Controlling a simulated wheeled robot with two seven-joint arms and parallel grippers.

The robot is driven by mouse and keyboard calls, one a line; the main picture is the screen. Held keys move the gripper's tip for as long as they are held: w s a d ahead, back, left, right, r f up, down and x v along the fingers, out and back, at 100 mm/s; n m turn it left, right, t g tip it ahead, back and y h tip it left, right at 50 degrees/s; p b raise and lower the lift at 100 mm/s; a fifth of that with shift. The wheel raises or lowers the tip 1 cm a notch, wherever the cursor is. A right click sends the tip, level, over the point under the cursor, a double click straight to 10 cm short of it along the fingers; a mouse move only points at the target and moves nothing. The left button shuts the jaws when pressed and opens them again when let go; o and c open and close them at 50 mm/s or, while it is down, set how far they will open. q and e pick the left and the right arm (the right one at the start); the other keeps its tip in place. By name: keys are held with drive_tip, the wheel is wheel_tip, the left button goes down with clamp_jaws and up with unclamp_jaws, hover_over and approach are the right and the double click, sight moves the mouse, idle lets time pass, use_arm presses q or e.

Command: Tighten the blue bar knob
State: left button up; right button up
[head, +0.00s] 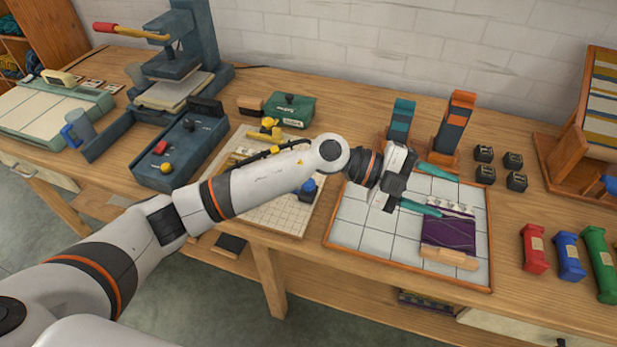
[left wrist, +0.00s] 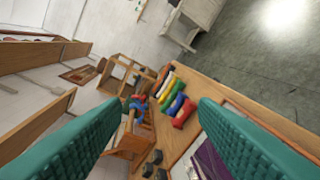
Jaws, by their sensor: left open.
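A small blue knob (head: 308,186) shows on the gridded board (head: 272,212) left of the tiled tray, partly behind my left forearm; I cannot tell if it is bar-shaped. Another blue part (head: 610,185) sits at the right picture edge by the wooden rack, cut off there. My left gripper (head: 430,189) is open and empty, with its teal fingers apart above the tiled tray (head: 354,238), to the right of the gridded board. Both fingers spread wide in the left wrist view (left wrist: 165,97), with nothing between them. My right gripper is not in view.
Red (head: 533,249), blue (head: 569,256) and green (head: 600,262) skeins lie at right. A press (head: 178,65) stands at left.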

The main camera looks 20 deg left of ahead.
use_arm(q)
drive_tip(key=w+a+f+n+y, duration=0.1)
drive_tip(key=w+a+y, duration=0.3)
drive_tip(key=a, duration=0.5)
drive_tip(key=w+a+f+n+y, duration=0.1)
drive_tip(key=w+a+y, duration=0.2)
drive_tip(key=a+y, duration=0.45)
drive_tip(key=w+a+f+n+y, duration=0.1)
drive_tip(key=w+a+f+y, duration=0.2)
drive_tip(key=a, duration=0.6)
drive_tip(key=shift+y, duration=0.65)
wheel_tip(320, 180, down, 10)
drive_tip(key=p, duration=0.2)
drive_tip(key=shift+s+r+p, duration=0.1)
drive_tip(key=shift+r+p, duration=0.15)
drive_tip(key=shift+p, duration=0.1)
drive_tip(key=shift+f, duration=0.4)
drive_tip(key=shift+c, duration=0.2)
drive_tip(key=c, duration=0.9)
drive_tip(key=shift+c, duration=0.2)
drive_tip(key=shift+m, duration=0.3)
